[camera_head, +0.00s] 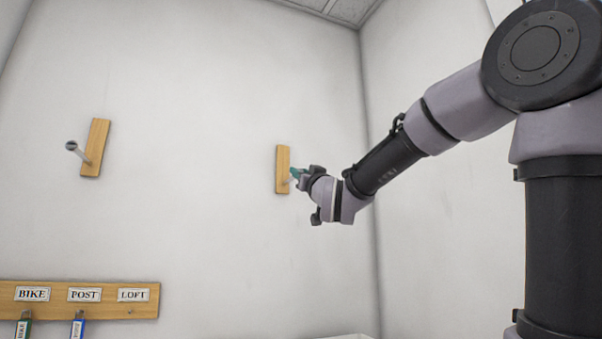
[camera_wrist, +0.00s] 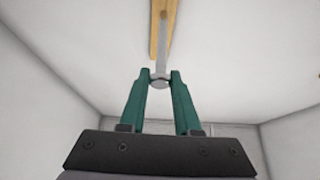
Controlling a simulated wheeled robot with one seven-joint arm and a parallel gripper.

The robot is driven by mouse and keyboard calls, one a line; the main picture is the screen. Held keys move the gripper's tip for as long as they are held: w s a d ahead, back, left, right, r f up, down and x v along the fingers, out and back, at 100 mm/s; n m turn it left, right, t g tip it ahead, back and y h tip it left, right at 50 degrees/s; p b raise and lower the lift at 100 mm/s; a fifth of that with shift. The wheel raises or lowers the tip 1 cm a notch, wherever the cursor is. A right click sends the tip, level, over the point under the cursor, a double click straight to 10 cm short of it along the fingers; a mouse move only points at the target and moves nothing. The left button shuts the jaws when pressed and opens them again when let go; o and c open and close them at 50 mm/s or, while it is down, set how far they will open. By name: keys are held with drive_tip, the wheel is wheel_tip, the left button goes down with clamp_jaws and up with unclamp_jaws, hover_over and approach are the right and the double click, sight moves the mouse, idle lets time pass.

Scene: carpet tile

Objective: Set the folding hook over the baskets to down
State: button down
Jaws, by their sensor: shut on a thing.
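The folding hook at the right (camera_wrist: 161,55) is a grey peg with a round end, on a narrow upright wooden plate (camera_head: 283,170) fixed to the wall. In the wrist view the peg stands out from the plate (camera_wrist: 155,30) toward me. My gripper (camera_head: 295,174) is at this peg, its teal fingers on either side of the round end. In the wrist view my gripper (camera_wrist: 160,77) is shut on the tip of the peg. In the head view the fingers mostly hide the peg. No baskets can be made out.
A second wooden plate with a peg (camera_head: 80,150) is on the wall at the left. Below it a wooden board (camera_head: 95,300) carries labels BIKE, POST and LOFT, with tagged items hanging under BIKE and POST. A wall corner lies right of my gripper.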

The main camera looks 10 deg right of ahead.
drive_tip(key=shift+f, duration=0.15)
drive_tip(key=c, duration=0.6)
unclamp_jaws()
drive_tip(key=shift+w, duration=0.1)
drive_tip(key=v, duration=1.1)
